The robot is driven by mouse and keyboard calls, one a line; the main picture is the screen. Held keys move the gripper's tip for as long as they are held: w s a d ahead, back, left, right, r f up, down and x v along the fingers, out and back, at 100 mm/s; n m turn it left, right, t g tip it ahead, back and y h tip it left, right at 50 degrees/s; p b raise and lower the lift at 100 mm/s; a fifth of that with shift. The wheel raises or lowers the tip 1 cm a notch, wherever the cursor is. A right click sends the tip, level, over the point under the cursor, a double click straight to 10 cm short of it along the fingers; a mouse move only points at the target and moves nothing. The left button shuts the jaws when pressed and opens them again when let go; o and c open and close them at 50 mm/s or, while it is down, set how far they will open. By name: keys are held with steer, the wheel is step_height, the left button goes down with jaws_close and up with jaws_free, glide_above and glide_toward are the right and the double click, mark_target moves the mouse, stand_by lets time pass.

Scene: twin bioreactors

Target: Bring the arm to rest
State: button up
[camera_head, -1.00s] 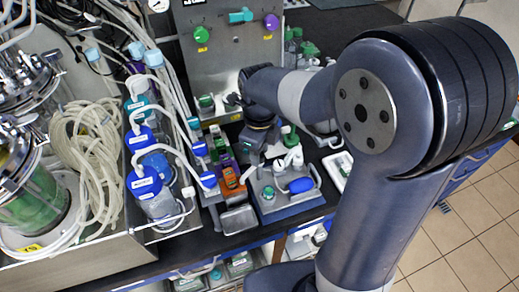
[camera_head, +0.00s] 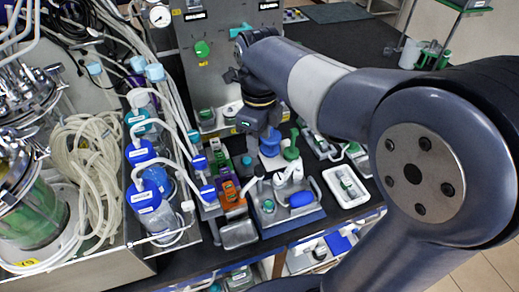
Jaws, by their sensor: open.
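My gripper (camera_head: 256,128) hangs at the end of my arm over the bench, in front of the grey control panel. It is open, with nothing seen between its fingers; the tips are small and partly dark against the bench.
Bottles with blue caps (camera_head: 146,195) and tubing stand left of the gripper. A glass vessel with green liquid (camera_head: 33,218) is at far left. A white tray (camera_head: 366,197) lies to the right. The grey panel (camera_head: 215,72) rises behind.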

mark_target(260, 168)
steer(key=shift+r, duration=0.55)
steer(key=shift+f, duration=0.1)
step_height(260, 168, down, 11)
steer(key=shift+r, duration=0.1)
steer(key=shift+r, duration=0.15)
stand_by(0.4)
